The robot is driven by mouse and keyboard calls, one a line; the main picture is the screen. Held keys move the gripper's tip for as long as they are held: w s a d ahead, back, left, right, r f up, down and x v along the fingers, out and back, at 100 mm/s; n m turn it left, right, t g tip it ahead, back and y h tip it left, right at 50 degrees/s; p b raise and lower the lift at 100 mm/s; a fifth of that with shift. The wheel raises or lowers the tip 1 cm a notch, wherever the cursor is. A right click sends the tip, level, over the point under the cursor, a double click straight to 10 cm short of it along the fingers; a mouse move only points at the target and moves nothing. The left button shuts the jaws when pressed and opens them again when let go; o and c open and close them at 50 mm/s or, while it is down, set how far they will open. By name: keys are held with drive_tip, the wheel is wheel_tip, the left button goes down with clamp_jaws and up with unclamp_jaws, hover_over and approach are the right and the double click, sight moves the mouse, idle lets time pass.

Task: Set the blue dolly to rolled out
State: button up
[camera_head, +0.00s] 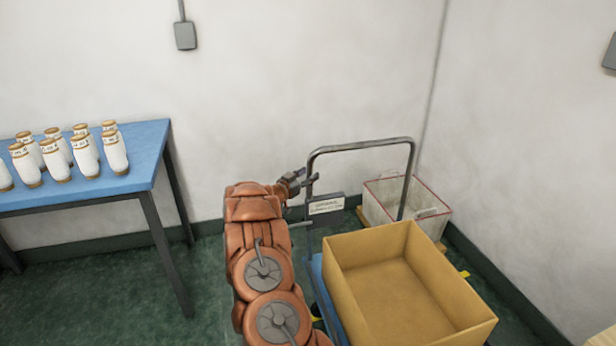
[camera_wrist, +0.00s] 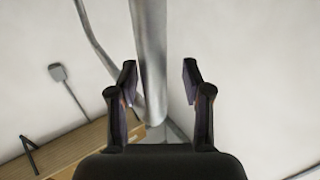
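The blue dolly (camera_head: 328,308) stands on the floor at the lower right of the head view, its deck mostly hidden under a cardboard box (camera_head: 458,290). Its grey tube handle (camera_head: 362,146) rises at the back and carries a small sign plate (camera_head: 326,205).
A white bin with a red rim (camera_head: 420,193) stands behind the dolly near the wall corner. A blue table (camera_head: 146,150) with several white yarn cones (camera_head: 85,155) is at the left. Green floor (camera_head: 100,285) is clear below the table.

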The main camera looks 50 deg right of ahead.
drive_tip(key=shift+s+d, duration=0.1)
drive_tip(key=shift+s, duration=0.05)
drive_tip(key=w+a, duration=0.1)
drive_tip(key=a, duration=1.1)
idle(0.5)
